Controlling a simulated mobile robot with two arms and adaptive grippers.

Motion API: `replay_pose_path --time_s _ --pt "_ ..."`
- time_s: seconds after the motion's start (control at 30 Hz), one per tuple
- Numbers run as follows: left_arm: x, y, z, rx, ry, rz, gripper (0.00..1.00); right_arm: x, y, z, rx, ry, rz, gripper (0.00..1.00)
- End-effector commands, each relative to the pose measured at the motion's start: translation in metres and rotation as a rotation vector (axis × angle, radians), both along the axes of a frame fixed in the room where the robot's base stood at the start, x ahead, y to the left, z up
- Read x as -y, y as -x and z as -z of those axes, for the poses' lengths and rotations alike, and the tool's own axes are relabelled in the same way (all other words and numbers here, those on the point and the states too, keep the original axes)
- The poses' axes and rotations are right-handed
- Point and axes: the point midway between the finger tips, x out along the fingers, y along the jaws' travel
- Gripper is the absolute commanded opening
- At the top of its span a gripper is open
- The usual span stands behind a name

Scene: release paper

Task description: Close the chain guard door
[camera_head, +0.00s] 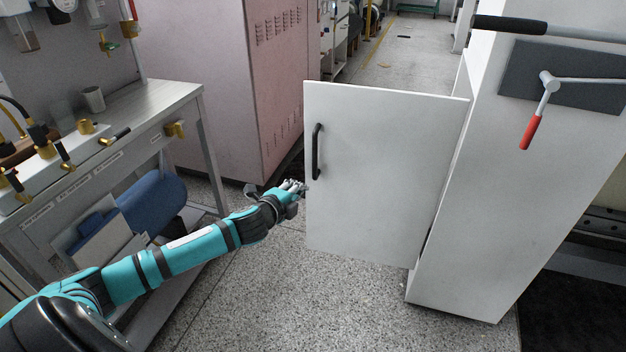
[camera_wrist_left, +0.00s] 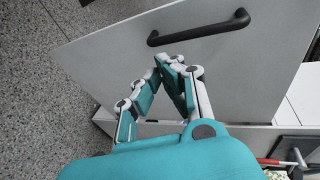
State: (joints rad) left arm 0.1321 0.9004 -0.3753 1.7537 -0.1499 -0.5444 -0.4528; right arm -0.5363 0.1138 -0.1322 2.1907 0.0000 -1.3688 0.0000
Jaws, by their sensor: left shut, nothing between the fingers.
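The chain guard door (camera_head: 385,185) is a white panel with a black bar handle (camera_head: 317,151) near its left edge. It stands open, swung out to the left from the white cabinet (camera_head: 490,200). My left gripper (camera_head: 304,187) is at the door's left edge, below the handle; I cannot tell whether it touches. In the left wrist view the left gripper (camera_wrist_left: 168,62) is shut and empty in front of the door (camera_wrist_left: 240,75), beside the handle (camera_wrist_left: 198,30). My right gripper is not in view.
A grey workbench (camera_head: 160,100) with a mug (camera_head: 94,99) and brass fittings stands at the left. A pink cabinet (camera_head: 225,80) stands behind it. A red-handled crank (camera_head: 532,130) and a black-gripped lever (camera_head: 510,25) are on the white cabinet. The speckled floor (camera_head: 270,300) before the door is clear.

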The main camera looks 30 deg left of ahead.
Motion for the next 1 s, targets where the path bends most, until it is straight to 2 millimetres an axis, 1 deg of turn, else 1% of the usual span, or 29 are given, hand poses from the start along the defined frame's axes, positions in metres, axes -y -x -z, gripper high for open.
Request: replay_pose_path --time_s 0.03,0.2,0.3,0.43,0.5,0.63,1.0 --pt "-0.001 -0.011 0.004 0.003 0.004 -0.003 0.00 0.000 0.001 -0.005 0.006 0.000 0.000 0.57" --pt "-0.005 -0.044 0.015 0.002 0.003 -0.003 0.00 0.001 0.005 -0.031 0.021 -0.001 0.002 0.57" --pt "-0.006 -0.061 0.017 0.003 0.002 -0.002 0.00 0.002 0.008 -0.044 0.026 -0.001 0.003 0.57" --pt "-0.008 -0.077 0.017 0.002 0.003 0.000 0.00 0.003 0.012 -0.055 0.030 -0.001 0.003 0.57" --pt "-0.008 -0.083 0.017 0.001 0.003 0.000 0.00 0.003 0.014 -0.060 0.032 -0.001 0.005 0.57" --pt "-0.009 -0.089 0.017 0.000 0.003 0.000 0.00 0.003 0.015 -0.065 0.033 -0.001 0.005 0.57" --pt "-0.010 -0.090 0.017 -0.001 0.002 0.000 0.00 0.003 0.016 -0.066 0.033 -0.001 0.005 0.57"
